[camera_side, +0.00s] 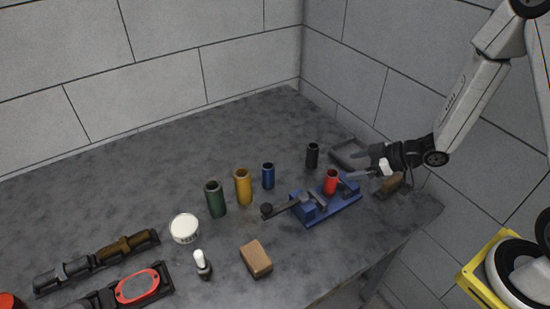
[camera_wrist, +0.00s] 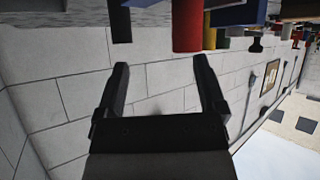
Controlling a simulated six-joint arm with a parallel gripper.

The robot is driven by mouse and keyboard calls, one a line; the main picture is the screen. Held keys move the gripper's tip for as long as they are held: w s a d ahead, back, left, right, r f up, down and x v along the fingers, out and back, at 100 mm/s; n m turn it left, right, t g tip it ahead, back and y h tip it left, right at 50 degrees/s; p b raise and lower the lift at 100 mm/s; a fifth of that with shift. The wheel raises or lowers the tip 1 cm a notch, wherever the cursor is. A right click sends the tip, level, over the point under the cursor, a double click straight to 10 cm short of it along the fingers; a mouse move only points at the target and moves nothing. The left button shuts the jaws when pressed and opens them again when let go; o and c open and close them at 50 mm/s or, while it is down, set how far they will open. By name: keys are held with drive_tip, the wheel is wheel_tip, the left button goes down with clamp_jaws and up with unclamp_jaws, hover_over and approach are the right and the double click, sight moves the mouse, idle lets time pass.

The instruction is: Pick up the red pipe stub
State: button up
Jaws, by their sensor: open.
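The red pipe stub (camera_side: 331,183) stands upright at the blue vise (camera_side: 335,207) on the table. I cannot tell whether the vise jaws clamp it. It also shows in the wrist view (camera_wrist: 187,27), at the top and upside down, just beyond the fingertips and nearer the right finger. My gripper (camera_side: 362,173) comes in from the right in the side view, low and roughly level, with its fingers pointing at the stub. In the wrist view my gripper (camera_wrist: 160,66) is open, with nothing between its two black fingers.
Black (camera_side: 312,156), blue (camera_side: 268,176), yellow (camera_side: 243,187) and green (camera_side: 215,199) pipe stubs stand left of or behind the vise. A dark tray (camera_side: 350,153) and a brown-handled tool (camera_side: 391,186) lie near my gripper. A brown block (camera_side: 256,259) lies in front.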

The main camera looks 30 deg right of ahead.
sight(336, 174)
drive_tip(key=shift+s+a+f+n+y, duration=0.1)
drive_tip(key=shift+s+a+n+y, duration=0.15)
drive_tip(key=shift+s+a+y, duration=0.4)
drive_tip(key=shift+s+a+n+y, duration=0.1)
drive_tip(key=shift+a+n+y, duration=0.15)
drive_tip(key=shift+y, duration=0.7)
drive_tip(key=shift+w, duration=0.1)
drive_tip(key=shift+x, duration=1.2)
drive_tip(key=shift+x, duration=2.6)
drive_tip(key=shift+c, duration=0.3)
clamp_jaws()
